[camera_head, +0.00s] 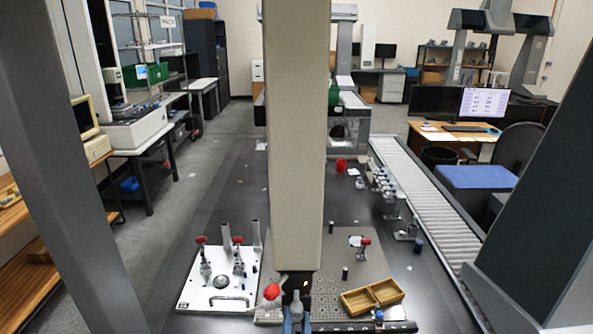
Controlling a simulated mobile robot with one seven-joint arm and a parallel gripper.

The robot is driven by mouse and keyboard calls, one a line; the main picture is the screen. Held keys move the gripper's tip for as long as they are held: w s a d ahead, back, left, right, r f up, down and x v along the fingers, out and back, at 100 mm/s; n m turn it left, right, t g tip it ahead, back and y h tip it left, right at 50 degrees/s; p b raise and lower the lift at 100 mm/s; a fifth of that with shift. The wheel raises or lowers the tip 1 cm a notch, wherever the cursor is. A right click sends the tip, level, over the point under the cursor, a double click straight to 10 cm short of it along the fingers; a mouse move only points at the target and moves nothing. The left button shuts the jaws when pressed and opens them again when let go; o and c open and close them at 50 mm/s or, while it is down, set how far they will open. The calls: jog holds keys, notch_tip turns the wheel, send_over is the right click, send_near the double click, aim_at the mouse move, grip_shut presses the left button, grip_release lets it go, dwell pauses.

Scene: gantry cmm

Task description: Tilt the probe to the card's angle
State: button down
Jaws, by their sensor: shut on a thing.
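The wide beige column (297,130) of the gantry comes down through the middle of the view. A dark probe head (298,282) sits at its lower end, with a small lit spot on it. A grey rounded piece (296,304) shows just below it, apparently part of the probe. My gripper (297,323), with blue fingers, is at the bottom edge and shut around this piece. The probe's exact tilt and its tip are hidden. A red ball (271,291) on a pale stem leans left beside the head. I cannot make out a card with an angle.
A white fixture plate (215,300) with red-handled clamps lies left. A wooden two-part tray (372,297) lies right on the hole-patterned plate (345,268). A roller conveyor (420,195) runs along the right. Dark table surface is clear further back left.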

jog(key=shift+m, duration=0.3)
jog(key=m, duration=0.4)
jog(key=c, duration=0.7)
grip_release()
jog(key=shift+c, duration=0.2)
jog(key=shift+s, duration=0.15)
jog(key=s, duration=0.6)
jog(key=shift+s, duration=0.4)
